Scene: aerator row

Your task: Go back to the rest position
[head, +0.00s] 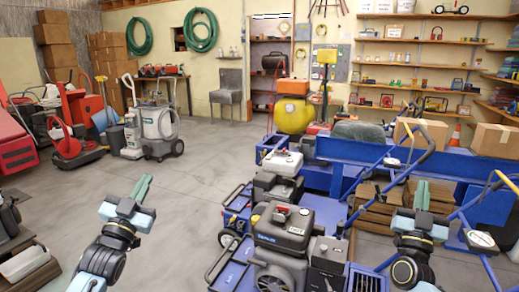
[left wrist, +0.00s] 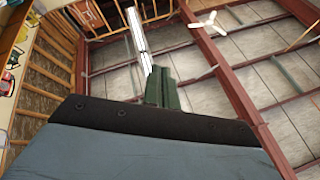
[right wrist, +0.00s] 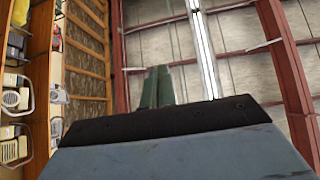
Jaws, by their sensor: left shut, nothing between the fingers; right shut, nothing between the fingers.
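My left gripper (head: 142,187) is raised at the lower left of the head view, its green fingers together and pointing up. Nothing is between them. In the left wrist view its fingers (left wrist: 161,87) are closed against the ceiling. My right gripper (head: 422,195) is raised at the lower right, in front of the blue machinery. Its fingers are also together and empty. In the right wrist view its fingers (right wrist: 157,88) are closed, with the roof and wall shelves behind.
A row of blue aerators with a black engine (head: 284,228) stands between my arms, close to the right one. Cardboard boxes (head: 420,132) lie behind the right gripper. A grey pressure washer (head: 160,130) stands at the back left. The concrete floor (head: 190,185) is clear at centre left.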

